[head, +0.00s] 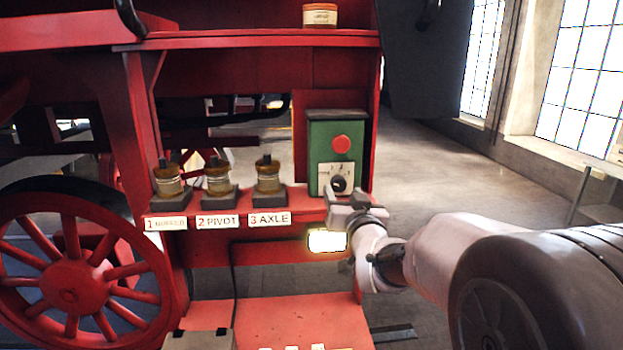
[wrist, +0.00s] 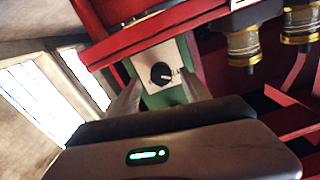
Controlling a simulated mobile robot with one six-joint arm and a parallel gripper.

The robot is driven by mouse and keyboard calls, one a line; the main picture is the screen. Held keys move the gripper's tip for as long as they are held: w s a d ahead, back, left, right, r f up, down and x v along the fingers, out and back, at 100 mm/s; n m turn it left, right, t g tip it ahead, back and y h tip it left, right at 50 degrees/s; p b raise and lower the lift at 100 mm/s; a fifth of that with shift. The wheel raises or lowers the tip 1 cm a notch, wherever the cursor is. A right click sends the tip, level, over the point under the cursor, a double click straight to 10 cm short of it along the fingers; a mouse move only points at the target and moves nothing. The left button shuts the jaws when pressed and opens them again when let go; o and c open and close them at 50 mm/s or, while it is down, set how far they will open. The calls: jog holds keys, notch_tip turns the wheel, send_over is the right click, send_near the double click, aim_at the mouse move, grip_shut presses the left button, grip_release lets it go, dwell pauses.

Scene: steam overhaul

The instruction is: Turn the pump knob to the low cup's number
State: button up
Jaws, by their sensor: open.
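The green pump box (head: 320,145) stands on the red ledge, with a red button above a white dial plate (head: 349,171). The black knob (head: 338,184) sits on that plate; it also shows in the wrist view (wrist: 161,73), where its exact setting is too small to read. My gripper (head: 346,197) is open just in front of the knob, its fingers (wrist: 161,84) to either side of it in the wrist view, with no clear contact. Three amber cups stand left of the box: cup 1 (head: 168,182), cup 2 (head: 218,179) and cup 3 (head: 268,177). Their fill levels are hard to compare.
White labels hang below the cups: a blurred 1 (head: 165,223), 2 PIVOT (head: 217,221) and 3 AXLE (head: 269,219). A bright lamp (head: 327,240) glows below the ledge. A red spoked wheel (head: 70,285) is at left. A tin (head: 320,14) stands on the upper shelf. Open floor lies right.

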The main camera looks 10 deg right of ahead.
aim_at(340, 187)
jog(key=w, duration=0.4)
jog(key=shift+a+r+p, duration=0.15)
jog(key=shift+r+p, duration=0.05)
jog(key=shift+p, duration=0.2)
jog(key=shift+w+f, duration=0.1)
jog(key=shift+w, duration=0.25)
jog(key=shift+s, duration=0.1)
grip_shut()
